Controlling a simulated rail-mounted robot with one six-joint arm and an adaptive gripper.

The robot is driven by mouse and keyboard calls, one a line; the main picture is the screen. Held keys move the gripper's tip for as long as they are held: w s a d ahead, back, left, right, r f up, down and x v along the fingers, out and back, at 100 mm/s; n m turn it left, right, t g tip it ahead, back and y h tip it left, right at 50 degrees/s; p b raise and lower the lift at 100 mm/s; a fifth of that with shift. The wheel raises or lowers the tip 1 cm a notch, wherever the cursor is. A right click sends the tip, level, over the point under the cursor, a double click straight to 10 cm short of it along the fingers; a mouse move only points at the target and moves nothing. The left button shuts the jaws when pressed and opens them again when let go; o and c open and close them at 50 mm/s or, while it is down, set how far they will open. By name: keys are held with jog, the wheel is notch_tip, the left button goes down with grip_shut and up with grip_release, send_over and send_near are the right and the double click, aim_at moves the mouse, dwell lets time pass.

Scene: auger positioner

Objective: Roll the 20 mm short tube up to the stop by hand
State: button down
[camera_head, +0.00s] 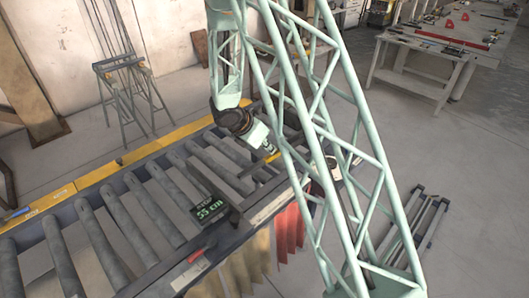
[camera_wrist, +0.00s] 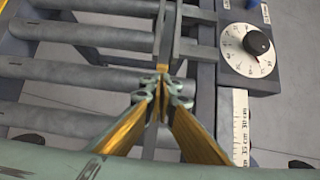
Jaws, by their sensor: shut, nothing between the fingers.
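My gripper (camera_head: 270,156) is low over the roller conveyor (camera_head: 147,217), near its right-hand rail. In the wrist view its yellow fingers (camera_wrist: 162,70) are closed together with nothing between them. Just beyond the fingertips a narrow grey bar (camera_wrist: 168,42) runs away from me across the rollers; I cannot tell whether it is the short tube or part of the stop. The fingertips overlap its near end in the picture, and contact is unclear. I cannot clearly pick out the 20 mm short tube in either view.
A dial (camera_wrist: 250,50) and a centimetre scale (camera_wrist: 240,125) sit along the rail. Red strips (camera_head: 290,230) hang at the conveyor's side. My lattice arm hides part of the conveyor. A workbench (camera_head: 425,60) stands behind.

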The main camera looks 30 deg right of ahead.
jog(key=shift+w+d, duration=0.25)
jog(key=shift+d, duration=0.6)
jog(key=shift+f, duration=0.4)
jog(key=shift+a+f, duration=0.1)
jog(key=shift+f, duration=0.1)
jog(key=shift+f+b, duration=0.1)
jog(key=shift+b, duration=0.25)
jog(key=shift+f, duration=0.1)
